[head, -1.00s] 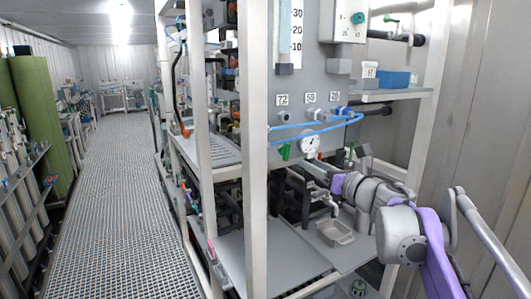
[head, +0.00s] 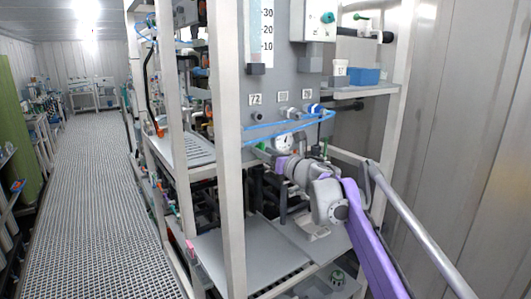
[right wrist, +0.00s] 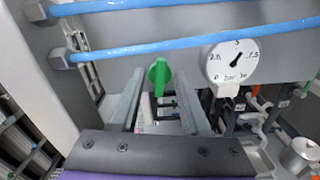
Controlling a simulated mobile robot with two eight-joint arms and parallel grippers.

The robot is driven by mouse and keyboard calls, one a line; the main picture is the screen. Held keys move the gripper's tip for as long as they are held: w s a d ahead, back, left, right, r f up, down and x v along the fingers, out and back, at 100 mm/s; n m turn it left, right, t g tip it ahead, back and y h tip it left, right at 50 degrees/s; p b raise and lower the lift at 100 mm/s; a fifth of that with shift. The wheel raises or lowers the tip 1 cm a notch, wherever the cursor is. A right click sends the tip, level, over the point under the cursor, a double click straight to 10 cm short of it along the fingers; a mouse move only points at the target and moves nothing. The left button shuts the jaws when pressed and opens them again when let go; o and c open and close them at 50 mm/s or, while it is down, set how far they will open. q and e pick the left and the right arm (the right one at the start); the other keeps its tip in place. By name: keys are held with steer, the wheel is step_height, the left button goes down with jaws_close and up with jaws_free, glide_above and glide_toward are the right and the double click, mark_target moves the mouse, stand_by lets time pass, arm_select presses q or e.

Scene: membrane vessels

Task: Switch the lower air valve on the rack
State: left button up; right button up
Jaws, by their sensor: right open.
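The green air valve handle (right wrist: 159,74) stands upright on the rack's grey panel, below two blue tubes in the right wrist view. My right gripper (right wrist: 160,88) is open, with one finger to each side of the handle in that view. The handle appears between the fingertips or just beyond them; a clear gap shows on both sides, and it does not look touched. In the head view my right gripper (head: 263,152) is at the panel below the blue tubes and largely covers the valve area. My left gripper is not in view.
A round white gauge (right wrist: 231,65) sits close to the right of the handle. Blue tubes (head: 290,126) run across the panel just above. A white rack post (head: 228,160) stands left of my gripper. A grey shelf (head: 235,255) lies below.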

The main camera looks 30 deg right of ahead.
jaws_close()
stand_by(0.4)
steer(key=shift+d+f+m+b, duration=0.1)
steer(key=shift+m+b, duration=0.25)
steer(key=shift+m, duration=3.6)
steer(key=shift+f+m+b, duration=0.1)
steer(key=shift+m+b, duration=0.2)
steer(key=shift+m, duration=3.65)
jaws_free()
